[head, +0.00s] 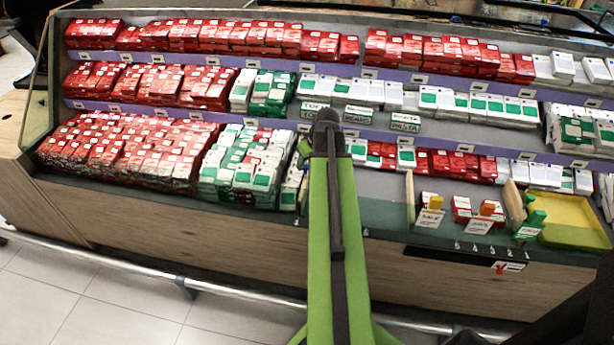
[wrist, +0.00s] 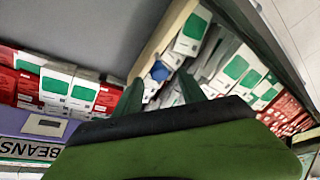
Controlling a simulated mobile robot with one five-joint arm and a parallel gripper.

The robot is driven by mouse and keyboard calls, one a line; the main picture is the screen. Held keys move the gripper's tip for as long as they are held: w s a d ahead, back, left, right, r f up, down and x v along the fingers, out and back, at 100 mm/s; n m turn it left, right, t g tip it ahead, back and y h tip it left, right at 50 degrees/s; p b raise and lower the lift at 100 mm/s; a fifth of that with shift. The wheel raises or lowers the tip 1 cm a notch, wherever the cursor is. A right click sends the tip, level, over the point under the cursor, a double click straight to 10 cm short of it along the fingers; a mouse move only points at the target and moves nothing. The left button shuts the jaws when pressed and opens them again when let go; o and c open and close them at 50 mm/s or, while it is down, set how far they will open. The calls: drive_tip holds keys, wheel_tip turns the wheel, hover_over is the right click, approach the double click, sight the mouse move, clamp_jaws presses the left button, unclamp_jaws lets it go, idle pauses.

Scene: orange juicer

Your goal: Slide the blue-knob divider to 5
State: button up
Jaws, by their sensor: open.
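In the wrist view a pale wooden divider (wrist: 166,38) runs up and to the right, with a blue knob (wrist: 158,72) near its lower end. My gripper (wrist: 160,92) is open; its two dark green fingers point toward the knob, one on each side of it, with the knob at or just beyond the tips. I cannot tell whether they touch it. In the head view my green arm reaches into the shelf's middle and hides the blue knob. The number marks (head: 491,251) show on the front ledge, right of my arm, with 5 leftmost.
Another wooden divider (head: 410,200) stands right of my arm, and one (head: 514,205) farther right by a yellow tray (head: 572,222). Sale cards (head: 430,216) stand between them. The shelf floor (head: 385,205) just right of my arm is bare.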

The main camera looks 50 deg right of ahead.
sight(307, 176)
drive_tip(key=shift+b+x, duration=0.5)
drive_tip(key=shift+x, duration=0.75)
drive_tip(key=shift+r, duration=0.15)
clamp_jaws()
